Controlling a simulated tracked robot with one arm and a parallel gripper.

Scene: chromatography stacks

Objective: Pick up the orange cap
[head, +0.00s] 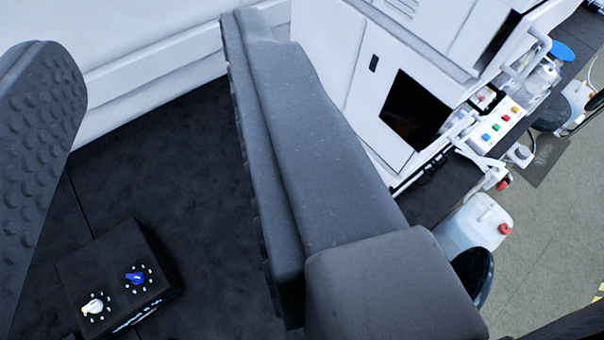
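My gripper (148,85) is open. One textured dark finger shows at the left edge and the other crosses the middle of the view, with a wide empty gap between them. I cannot make out a clearly orange cap. A red cap (505,229) sits on a white translucent jug (470,226) at the right, well outside the gap. Another small red cap or fitting (503,184) is just above it. My right finger and wrist hide part of the scene.
A black box (118,275) with a white knob and a blue knob sits on the dark surface (150,180) at lower left. White instrument stacks (375,80) stand behind. A panel with coloured buttons (497,127) and bottles are at upper right. Grey floor (545,240) is open at right.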

